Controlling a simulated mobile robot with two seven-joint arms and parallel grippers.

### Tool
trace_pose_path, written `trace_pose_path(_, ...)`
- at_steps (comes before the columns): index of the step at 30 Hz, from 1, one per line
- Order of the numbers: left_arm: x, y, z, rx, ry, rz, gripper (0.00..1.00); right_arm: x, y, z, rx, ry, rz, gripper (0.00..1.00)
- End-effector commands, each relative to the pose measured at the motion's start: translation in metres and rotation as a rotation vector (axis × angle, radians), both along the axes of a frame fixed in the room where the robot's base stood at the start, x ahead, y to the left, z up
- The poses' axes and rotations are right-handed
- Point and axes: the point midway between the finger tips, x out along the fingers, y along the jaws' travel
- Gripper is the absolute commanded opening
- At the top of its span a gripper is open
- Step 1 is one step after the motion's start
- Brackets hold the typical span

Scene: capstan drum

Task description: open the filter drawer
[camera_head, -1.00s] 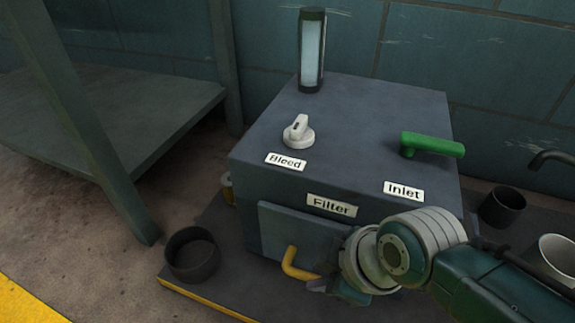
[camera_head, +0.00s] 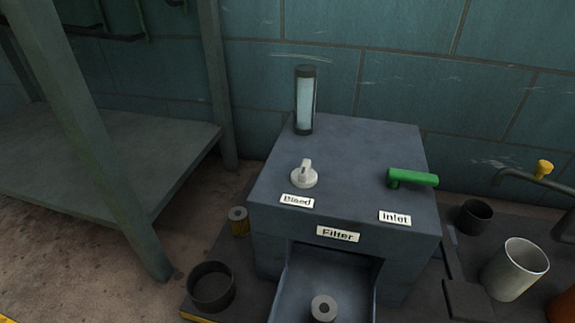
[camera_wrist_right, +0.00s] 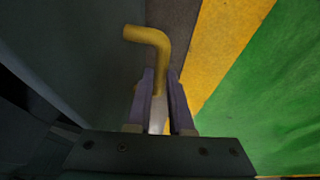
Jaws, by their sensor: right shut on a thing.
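The grey filter box (camera_head: 345,160) carries a label reading Filter (camera_head: 338,234) on its front edge. Below the label, the drawer (camera_head: 291,283) is pulled out of the box, with its open top showing. A grey cylinder with a hole (camera_head: 323,308) sits inside it. The drawer's front is cut off by the lower picture edge. In the right wrist view, my right gripper (camera_wrist_right: 163,88) has its fingers on both sides of the bent yellow handle (camera_wrist_right: 148,36) and is shut on it. My left gripper is not in view.
On top are a white Bleed knob (camera_head: 304,175), a green Inlet lever (camera_head: 412,178) and a sight tube (camera_head: 305,100). A white mug (camera_head: 517,268) and a dark cup (camera_head: 475,217) stand right.

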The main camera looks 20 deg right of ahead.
Motion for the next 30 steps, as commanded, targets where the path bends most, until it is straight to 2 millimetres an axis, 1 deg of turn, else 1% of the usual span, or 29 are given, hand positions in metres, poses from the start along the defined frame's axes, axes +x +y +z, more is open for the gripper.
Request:
trace_pose_path(3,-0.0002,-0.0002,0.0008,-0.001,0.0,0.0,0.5,-0.0031,0.0012,-0.0007,-0.001,0.003,0.0,0.0)
trace_pose_path(13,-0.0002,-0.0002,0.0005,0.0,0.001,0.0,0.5,-0.0036,0.0007,-0.0015,-0.002,0.004,0.0,0.0)
trace_pose_path(14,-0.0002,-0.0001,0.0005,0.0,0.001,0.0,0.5,-0.0036,0.0006,-0.0015,-0.002,0.004,0.0,0.22)
trace_pose_path(21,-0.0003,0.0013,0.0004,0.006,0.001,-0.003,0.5,-0.0032,0.0007,-0.0012,-0.001,0.003,0.0,0.49)
trace_pose_path(28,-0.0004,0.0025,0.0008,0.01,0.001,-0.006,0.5,-0.003,0.0007,-0.0005,-0.002,0.002,0.0,0.5)
trace_pose_path(30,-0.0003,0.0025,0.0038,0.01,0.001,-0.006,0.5,-0.0035,0.0003,0.0024,-0.002,0.002,0.0,0.5)
